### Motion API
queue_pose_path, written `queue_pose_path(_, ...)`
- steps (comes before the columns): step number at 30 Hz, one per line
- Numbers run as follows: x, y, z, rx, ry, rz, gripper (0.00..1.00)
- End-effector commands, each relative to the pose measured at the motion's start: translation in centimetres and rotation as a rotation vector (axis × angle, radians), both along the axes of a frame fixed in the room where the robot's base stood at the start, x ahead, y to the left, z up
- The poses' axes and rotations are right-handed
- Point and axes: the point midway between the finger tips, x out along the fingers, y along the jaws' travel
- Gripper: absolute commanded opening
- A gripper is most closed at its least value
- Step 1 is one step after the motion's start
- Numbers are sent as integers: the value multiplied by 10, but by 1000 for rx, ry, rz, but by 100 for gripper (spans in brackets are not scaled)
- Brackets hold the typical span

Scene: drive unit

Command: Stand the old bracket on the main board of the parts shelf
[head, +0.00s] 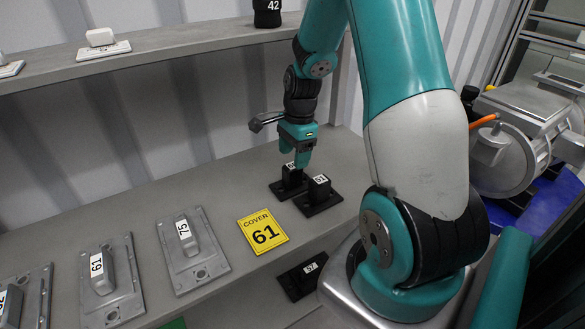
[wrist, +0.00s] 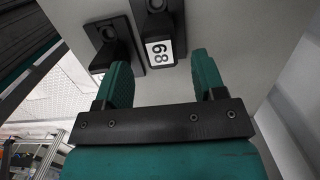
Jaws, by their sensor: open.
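In the wrist view, my gripper (wrist: 161,62) is open, and a black bracket (wrist: 158,27) with a white two-digit label stands just beyond and between the fingertips. Nothing shows clasped. The other bracket (wrist: 112,50) stands to its left. I cannot tell by looks which is the old bracket.
Grey cover plates (head: 192,250) line the left part. Another black bracket (head: 302,275) is on a lower level. The upper shelf (head: 180,40) runs above, with a black item (head: 267,13) near my arm.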

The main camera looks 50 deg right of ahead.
Motion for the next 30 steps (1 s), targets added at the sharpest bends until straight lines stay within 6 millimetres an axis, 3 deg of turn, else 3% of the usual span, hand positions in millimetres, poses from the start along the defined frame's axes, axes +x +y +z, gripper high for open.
queue_pose_path(3,0,-4,26,-2,-4,-1,64)
queue_pose_path(9,-1,-6,50,-1,-2,0,64)
queue_pose_path(30,-2,-6,55,0,1,0,64)
